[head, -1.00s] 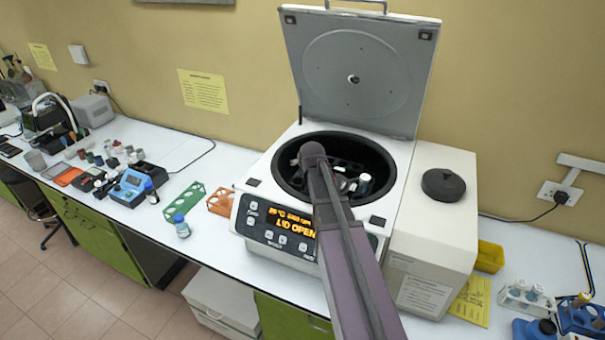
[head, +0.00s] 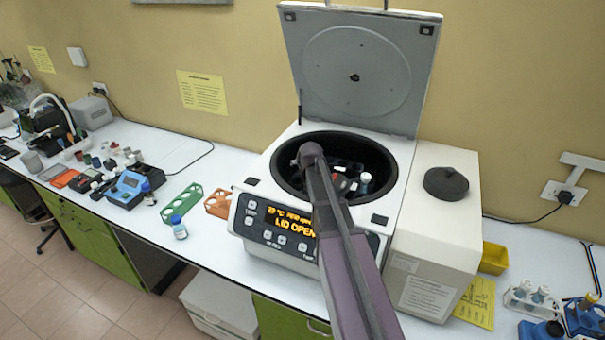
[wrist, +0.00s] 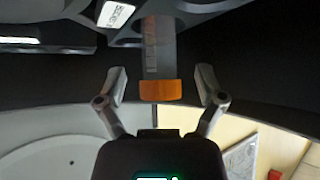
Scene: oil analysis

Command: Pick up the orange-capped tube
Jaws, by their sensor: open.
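The orange-capped tube shows in the wrist view, with its orange cap (wrist: 160,90) toward my gripper and its clear body (wrist: 159,45) running up into a grey rotor (wrist: 225,25). My gripper (wrist: 160,78) is open, one finger on each side of the cap, with a gap on both sides. In the head view my arm reaches into the bowl of the open centrifuge (head: 262,197). My gripper and the orange cap cannot be made out there.
The raised lid (head: 355,85) stands behind the bowl, and the bowl wall surrounds my gripper. A green rack (head: 182,203), an orange rack (head: 218,204) and a blue-capped bottle (head: 180,228) stand left of the centrifuge. A yellow tray (head: 493,258) lies to the right.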

